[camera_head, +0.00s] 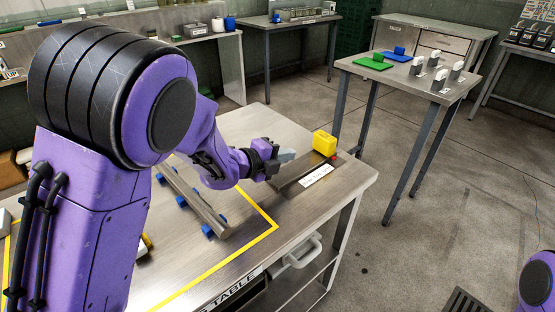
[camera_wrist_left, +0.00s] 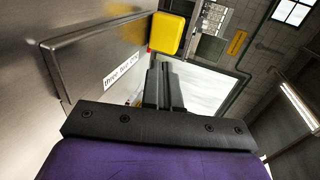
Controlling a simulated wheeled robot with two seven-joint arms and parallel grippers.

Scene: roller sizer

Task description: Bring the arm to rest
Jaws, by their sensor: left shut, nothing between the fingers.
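My left arm comes in from the left in the head view, over the steel table (camera_head: 245,120). My left gripper (camera_head: 288,156) is above the table's right part, close to a yellow block (camera_head: 324,142). Its fingers are shut with nothing between them. In the left wrist view the shut fingers (camera_wrist_left: 164,85) point away from the camera, with the yellow block (camera_wrist_left: 170,34) beyond them. Only a purple piece of my right arm shows at the lower right of the head view; the right gripper is not in view.
A long bar (camera_head: 192,198) lies on blue supports (camera_head: 215,227) inside yellow tape lines (camera_head: 225,262). A labelled plate (camera_head: 317,176) is near the yellow block. A second table (camera_head: 405,75) at the back holds green and blue pieces and several pale upright parts. Open floor lies at right.

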